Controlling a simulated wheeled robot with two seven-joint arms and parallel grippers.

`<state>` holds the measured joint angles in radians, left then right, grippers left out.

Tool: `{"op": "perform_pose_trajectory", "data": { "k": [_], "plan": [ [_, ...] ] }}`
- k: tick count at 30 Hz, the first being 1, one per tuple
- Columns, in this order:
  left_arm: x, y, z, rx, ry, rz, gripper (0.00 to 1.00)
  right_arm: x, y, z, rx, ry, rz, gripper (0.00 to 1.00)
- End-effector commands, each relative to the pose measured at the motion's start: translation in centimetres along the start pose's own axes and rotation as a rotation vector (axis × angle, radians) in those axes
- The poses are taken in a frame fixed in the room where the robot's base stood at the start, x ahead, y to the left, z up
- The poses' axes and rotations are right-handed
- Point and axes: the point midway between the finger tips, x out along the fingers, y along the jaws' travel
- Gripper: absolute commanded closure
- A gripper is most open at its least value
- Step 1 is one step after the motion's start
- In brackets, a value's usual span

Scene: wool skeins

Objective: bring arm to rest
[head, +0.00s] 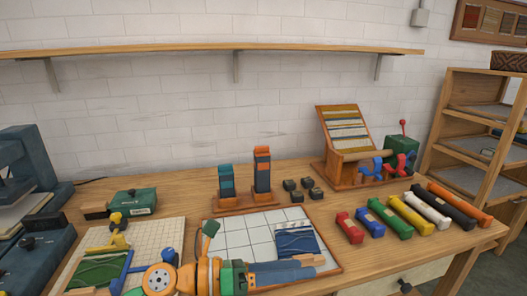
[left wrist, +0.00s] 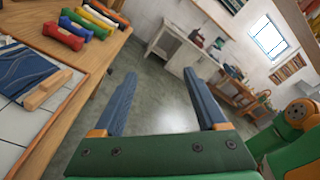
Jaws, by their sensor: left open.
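My left gripper (head: 312,267) reaches in low in the head view, its blue fingers pointing right over the lower part of the white tiled board (head: 235,238). In the left wrist view its two fingers (left wrist: 160,75) stand wide apart with nothing between them, and the floor shows beyond. A dark blue patterned piece (head: 297,238) with a wooden bar lies on the board just behind the fingers; part of it is hidden by them. My right gripper is in neither view.
A row of coloured skeins (head: 398,214) lies at the table's right. Two upright holders (head: 262,170), small dark blocks (head: 296,196) and a wooden rack (head: 345,140) stand behind the board. A gridded board (head: 150,233) is at left. Open floor (left wrist: 170,115) lies beyond the table edge.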

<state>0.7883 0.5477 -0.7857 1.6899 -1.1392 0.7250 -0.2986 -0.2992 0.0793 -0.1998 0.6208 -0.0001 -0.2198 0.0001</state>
Motion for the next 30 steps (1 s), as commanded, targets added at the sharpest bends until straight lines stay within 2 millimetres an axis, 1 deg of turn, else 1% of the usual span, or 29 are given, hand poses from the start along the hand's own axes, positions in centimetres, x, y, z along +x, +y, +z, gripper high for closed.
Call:
{"op": "perform_pose_trajectory", "data": {
  "k": [1, 2, 3, 4, 5, 6, 7, 8, 9, 11, 12, 14, 15, 16, 17, 18, 20, 21, 22, 24, 25, 26, 27, 29, 30],
  "plan": [
    [0.1, -1.5, 2.2, -0.187, -0.233, -0.081, 0.26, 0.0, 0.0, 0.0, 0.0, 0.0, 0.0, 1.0],
    [-0.7, -1.6, 4.1, -0.329, -0.402, -0.116, 0.26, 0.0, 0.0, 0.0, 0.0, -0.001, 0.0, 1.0],
    [-2.8, -0.5, 6.0, -0.54, -0.625, -0.139, 0.26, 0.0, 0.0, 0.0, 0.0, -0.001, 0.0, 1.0],
    [-4.9, 1.1, 6.7, -0.706, -0.787, -0.139, 0.26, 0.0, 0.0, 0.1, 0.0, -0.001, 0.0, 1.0],
    [-7.2, 3.2, 6.5, -0.878, -0.944, -0.122, 0.26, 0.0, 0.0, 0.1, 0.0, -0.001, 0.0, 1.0],
    [-10.1, 6.2, 5.1, -1.093, -1.127, -0.081, 0.26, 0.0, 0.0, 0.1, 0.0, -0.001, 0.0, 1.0],
    [-12.0, 8.2, 3.4, -1.235, -1.241, -0.042, 0.26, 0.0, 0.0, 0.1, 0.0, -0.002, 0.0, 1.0],
    [-13.6, 9.8, 1.4, -1.365, -1.34, 0.004, 0.26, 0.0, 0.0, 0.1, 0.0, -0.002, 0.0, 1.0],
    [-15.4, 11.5, -1.7, -1.518, -1.451, 0.069, 0.26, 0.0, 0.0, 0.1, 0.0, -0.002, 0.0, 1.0],
    [-17.4, 13.0, -6.2, -1.709, -1.583, 0.17, 0.26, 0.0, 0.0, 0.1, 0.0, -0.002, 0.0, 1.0],
    [-18.4, 13.5, -9.0, -1.816, -1.652, 0.237, 0.26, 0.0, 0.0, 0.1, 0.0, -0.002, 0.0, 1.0],
    [-19.5, 13.6, -12.9, -1.952, -1.734, 0.334, 0.26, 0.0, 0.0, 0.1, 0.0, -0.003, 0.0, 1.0],
    [-20.1, 13.4, -15.3, -2.033, -1.779, 0.398, 0.26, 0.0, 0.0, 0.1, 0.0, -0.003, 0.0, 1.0],
    [-20.4, 13.1, -17.0, -2.089, -1.81, 0.447, 0.26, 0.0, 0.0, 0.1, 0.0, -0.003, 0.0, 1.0],
    [-20.7, 12.8, -18.6, -2.141, -1.836, 0.493, 0.26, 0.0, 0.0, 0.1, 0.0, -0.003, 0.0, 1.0],
    [-21.1, 12.2, -20.7, -2.205, -1.868, 0.558, 0.26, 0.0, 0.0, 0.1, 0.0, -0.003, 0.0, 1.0],
    [-21.6, 11.2, -23.4, -2.292, -1.909, 0.654, 0.26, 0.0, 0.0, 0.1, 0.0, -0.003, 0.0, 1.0],
    [-21.8, 10.3, -25.2, -2.347, -1.932, 0.718, 0.26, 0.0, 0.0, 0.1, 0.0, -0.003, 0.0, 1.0],
    [-22.0, 9.6, -26.4, 2.338, 1.908, -0.75, 0.26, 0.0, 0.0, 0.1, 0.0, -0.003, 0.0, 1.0],
    [-22.4, 7.9, -29.1, 2.254, 1.805, -0.808, 0.26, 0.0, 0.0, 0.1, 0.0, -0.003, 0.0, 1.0],
    [-22.5, 7.0, -30.1, 2.22, 1.762, -0.829, 0.26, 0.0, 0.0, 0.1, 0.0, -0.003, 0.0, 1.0],
    [-22.4, 7.1, -30.9, 2.2, 1.739, -0.845, 0.26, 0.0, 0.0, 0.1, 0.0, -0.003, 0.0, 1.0],
    [-22.2, 8.3, -31.7, 2.197, 1.739, -0.855, 0.26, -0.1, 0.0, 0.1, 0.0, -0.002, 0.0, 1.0],
    [-22.0, 9.7, -33.1, 2.191, 1.733, -0.867, 0.26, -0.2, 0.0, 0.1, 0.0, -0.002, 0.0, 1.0],
    [-21.9, 10.6, -34.1, 2.186, 1.728, -0.877, 0.26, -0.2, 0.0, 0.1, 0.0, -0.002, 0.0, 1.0]
  ]
}}
